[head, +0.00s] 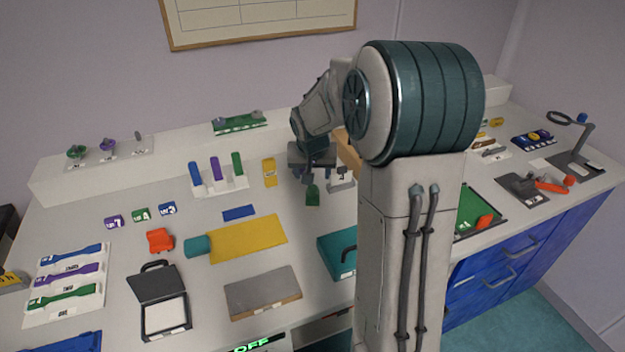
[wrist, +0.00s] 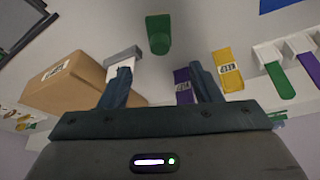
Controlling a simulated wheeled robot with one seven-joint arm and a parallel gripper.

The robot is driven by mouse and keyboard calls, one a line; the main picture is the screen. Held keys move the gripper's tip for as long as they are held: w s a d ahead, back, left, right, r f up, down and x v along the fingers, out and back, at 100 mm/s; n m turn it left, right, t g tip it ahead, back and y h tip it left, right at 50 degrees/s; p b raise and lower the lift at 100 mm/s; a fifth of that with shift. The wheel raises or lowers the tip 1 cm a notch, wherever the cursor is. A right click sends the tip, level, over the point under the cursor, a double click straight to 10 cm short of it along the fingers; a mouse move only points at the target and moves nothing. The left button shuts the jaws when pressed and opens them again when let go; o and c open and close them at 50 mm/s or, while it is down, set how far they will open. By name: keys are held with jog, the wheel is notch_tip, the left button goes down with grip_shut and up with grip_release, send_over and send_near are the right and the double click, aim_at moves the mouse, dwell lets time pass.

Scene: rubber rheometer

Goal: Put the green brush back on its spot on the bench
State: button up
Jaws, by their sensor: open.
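A small green piece (head: 312,196), which looks like the green brush, is on the bench just below my gripper (head: 313,175) in the head view. In the wrist view the green piece (wrist: 158,32) shows beyond the fingertips, roughly centred between them and apart from them. My gripper (wrist: 160,74) is open, with nothing between its two dark fingers. I cannot tell whether the green piece touches a finger in the head view. No marked spot for the brush can be made out.
A cardboard box (wrist: 68,82) and a white holder (wrist: 122,68) stand close to one finger. Purple (wrist: 183,84) and yellow (wrist: 227,70) labelled blocks are by the other. A rack (head: 222,184) of coloured handles, a yellow sheet (head: 250,238) and a teal case (head: 336,256) lie around.

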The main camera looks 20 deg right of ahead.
jog(key=s+a+r+n, duration=0.1)
jog(key=s+a+r, duration=0.1)
jog(key=s, duration=0.7)
jog(key=s+a+r+n+y, duration=0.1)
jog(key=s+a+n, duration=0.1)
jog(key=s+a, duration=0.3)
jog(key=s+a+r+n+g, duration=0.1)
jog(key=s+a+r, duration=0.1)
jog(key=s, duration=1.1)
jog(key=shift+a+r+n+y, duration=0.3)
jog(key=shift+a+r+y, duration=0.1)
jog(key=shift+a, duration=0.5)
jog(key=shift+s, duration=0.1)
